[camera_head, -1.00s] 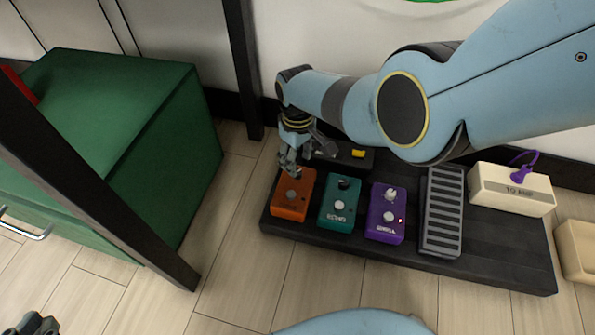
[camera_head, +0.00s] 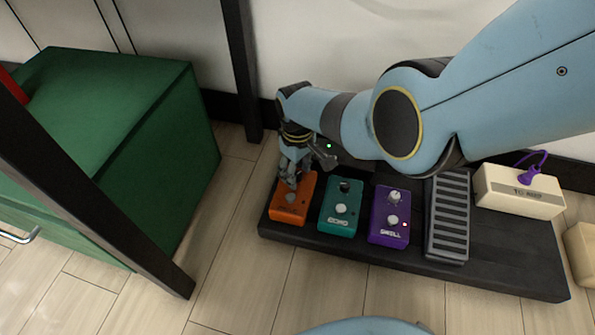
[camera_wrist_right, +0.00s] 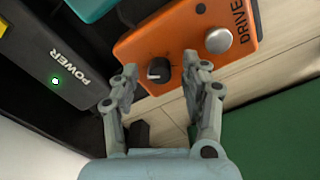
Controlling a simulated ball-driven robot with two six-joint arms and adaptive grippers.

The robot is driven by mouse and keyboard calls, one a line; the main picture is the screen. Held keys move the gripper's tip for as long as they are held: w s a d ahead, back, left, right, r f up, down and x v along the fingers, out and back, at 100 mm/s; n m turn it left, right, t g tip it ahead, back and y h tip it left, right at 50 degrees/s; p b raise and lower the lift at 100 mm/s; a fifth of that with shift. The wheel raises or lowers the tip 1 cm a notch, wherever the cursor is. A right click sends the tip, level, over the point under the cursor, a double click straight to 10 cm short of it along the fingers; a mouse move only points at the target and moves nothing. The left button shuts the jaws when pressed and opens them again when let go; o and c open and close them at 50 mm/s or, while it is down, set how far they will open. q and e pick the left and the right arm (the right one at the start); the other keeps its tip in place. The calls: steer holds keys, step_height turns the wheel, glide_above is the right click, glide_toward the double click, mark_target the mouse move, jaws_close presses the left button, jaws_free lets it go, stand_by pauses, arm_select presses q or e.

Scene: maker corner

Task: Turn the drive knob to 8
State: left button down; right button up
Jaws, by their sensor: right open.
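The orange DRIVE pedal (camera_head: 293,203) is at the left end of the dark pedalboard. In the right wrist view it shows its orange face (camera_wrist_right: 150,42), a round silver footswitch (camera_wrist_right: 218,41) and a small black drive knob (camera_wrist_right: 158,70) with a pale pointer mark. Scale numbers around the knob are too small to read. My right gripper (camera_head: 290,182) is over the upper part of this pedal. In the wrist view its open fingers (camera_wrist_right: 162,78) are on either side of the knob; contact cannot be told. My left gripper is out of view.
A teal ECHO pedal (camera_head: 340,209), a purple SWELL pedal (camera_head: 389,214) and a black ribbed pedal (camera_head: 448,215) stand to the right on the pedalboard (camera_head: 500,278). A cream box (camera_head: 520,192) is at its right end. A POWER unit (camera_wrist_right: 50,65) with a green light lies behind. A green cabinet (camera_head: 110,140) stands left.

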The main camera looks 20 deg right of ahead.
stand_by(0.3)
jaws_close()
steer(key=shift+m, duration=0.3)
